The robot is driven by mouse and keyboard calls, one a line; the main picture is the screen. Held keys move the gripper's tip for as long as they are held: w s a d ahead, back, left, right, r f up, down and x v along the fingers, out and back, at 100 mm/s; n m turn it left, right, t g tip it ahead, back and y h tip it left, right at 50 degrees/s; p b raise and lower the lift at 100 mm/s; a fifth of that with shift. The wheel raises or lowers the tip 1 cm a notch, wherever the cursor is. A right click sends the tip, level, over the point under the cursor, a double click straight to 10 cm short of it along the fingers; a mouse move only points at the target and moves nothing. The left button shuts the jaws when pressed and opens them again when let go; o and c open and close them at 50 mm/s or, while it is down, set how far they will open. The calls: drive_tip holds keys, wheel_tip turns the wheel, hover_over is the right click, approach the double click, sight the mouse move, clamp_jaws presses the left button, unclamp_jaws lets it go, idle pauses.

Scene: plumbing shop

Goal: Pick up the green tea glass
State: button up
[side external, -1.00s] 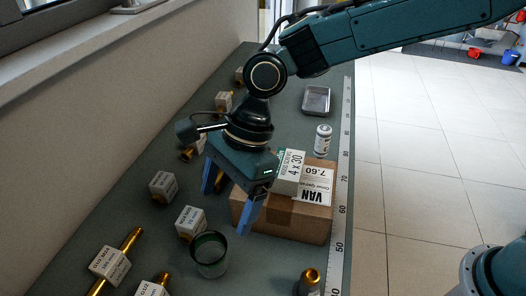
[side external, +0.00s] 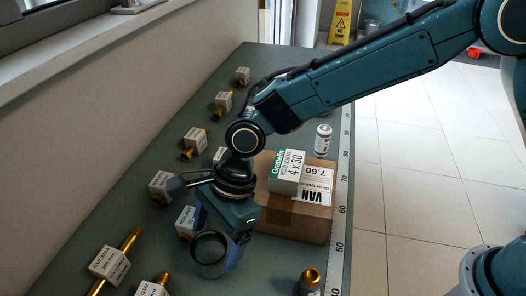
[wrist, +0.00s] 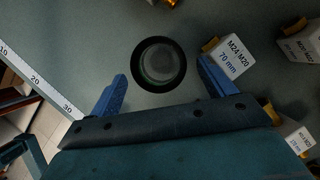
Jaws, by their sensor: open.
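The green tea glass (side external: 209,256) stands on the grey-green bench top near the front. In the wrist view the glass (wrist: 159,64) shows from above as a dark round rim, a little beyond the fingertips and roughly centred between them. My gripper (side external: 218,243) is low beside the glass, with part of a blue finger showing behind the glass at its right. In the wrist view my gripper (wrist: 162,78) has its two blue fingers wide apart with nothing held between them. I cannot tell from the side view how much height separates the fingertips from the glass.
A white-labelled block, M24 M20 (wrist: 232,56), sits close to one finger. A cardboard box (side external: 291,217) carries a small screw box (side external: 287,173). A brass fitting (side external: 310,279) stands at the front right. More labelled blocks line the left. A measuring strip (side external: 342,200) runs along the right edge.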

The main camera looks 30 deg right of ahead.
sight(211, 256)
drive_tip(key=shift+x, duration=2.6)
drive_tip(key=shift+d, duration=0.1)
drive_tip(key=c, duration=1.1)
drive_tip(key=shift+o, duration=0.2)
wheel_tip(211, 256, up, 18)
